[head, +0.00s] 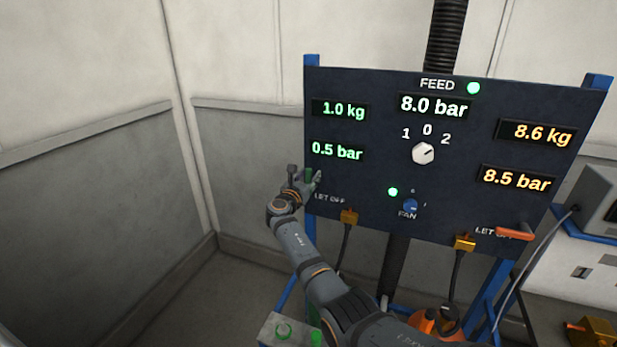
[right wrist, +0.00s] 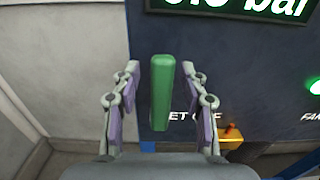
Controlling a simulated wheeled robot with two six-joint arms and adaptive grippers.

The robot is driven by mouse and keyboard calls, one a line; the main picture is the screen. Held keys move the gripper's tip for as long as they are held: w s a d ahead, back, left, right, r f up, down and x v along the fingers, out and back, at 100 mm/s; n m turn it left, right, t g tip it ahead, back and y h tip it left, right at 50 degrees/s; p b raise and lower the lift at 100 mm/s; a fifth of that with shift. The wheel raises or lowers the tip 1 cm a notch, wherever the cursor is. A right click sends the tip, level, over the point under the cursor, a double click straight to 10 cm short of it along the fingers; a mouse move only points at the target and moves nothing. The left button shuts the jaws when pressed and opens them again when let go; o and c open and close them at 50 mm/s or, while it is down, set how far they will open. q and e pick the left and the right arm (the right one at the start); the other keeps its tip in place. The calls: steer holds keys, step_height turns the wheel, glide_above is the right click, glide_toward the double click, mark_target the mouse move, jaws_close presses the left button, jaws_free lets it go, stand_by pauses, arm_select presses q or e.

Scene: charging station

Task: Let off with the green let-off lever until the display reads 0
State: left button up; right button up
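The green let-off lever (right wrist: 162,92) stands upright in the right wrist view, between the two fingers of my right gripper (right wrist: 163,95). The fingers are open, with a gap showing on each side of the lever. In the head view my right gripper (head: 304,178) is at the left edge of the dark panel (head: 370,215), over the left LET OFF label, and mostly hides the lever. The green pressure display (head: 337,151) reads 0.5 bar, and the green weight display (head: 339,110) above it reads 1.0 kg. My left gripper is not in view.
The feed display (head: 434,106) reads 8.0 bar, above a white selector knob (head: 423,153). Orange displays (head: 516,180) read 8.6 kg and 8.5 bar. A blue fan knob (head: 410,205) and an orange lever (head: 515,232) are further right. Left of the panel is open floor.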

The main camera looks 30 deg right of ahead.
steer(key=shift+s+a, duration=0.15)
steer(key=v, duration=1.1)
steer(key=shift+s+a, duration=0.2)
